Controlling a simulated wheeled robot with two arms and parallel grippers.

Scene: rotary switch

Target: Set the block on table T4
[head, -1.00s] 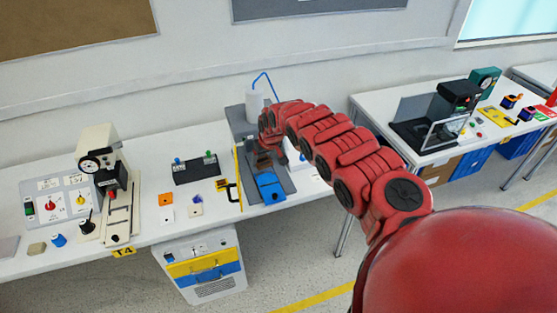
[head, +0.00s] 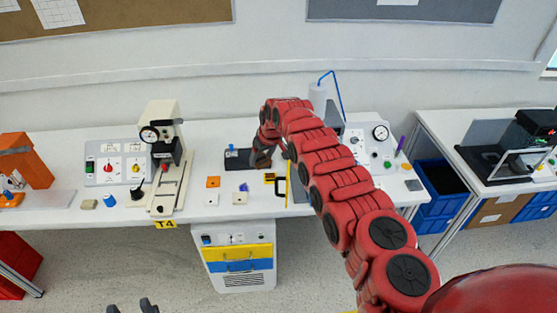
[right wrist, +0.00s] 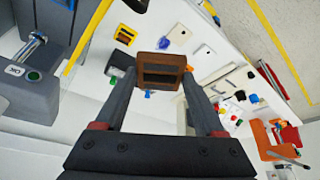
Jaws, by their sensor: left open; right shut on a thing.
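The brown block (right wrist: 160,70) has dark panels on its face and sits between the fingertips of my right gripper (right wrist: 150,78) in the right wrist view. In the head view, my right gripper (head: 263,157) is over the middle of the white table T4 (head: 225,180), by the black box with coloured knobs. The block is too small and covered to make out clearly there. The yellow T4 label (head: 165,224) is on the table's front edge.
A cream press (head: 160,150) and a switch panel (head: 117,168) stand left of my right gripper. Orange (head: 213,182) and white small pieces lie near the front. Bare tabletop lies between the press and the black box.

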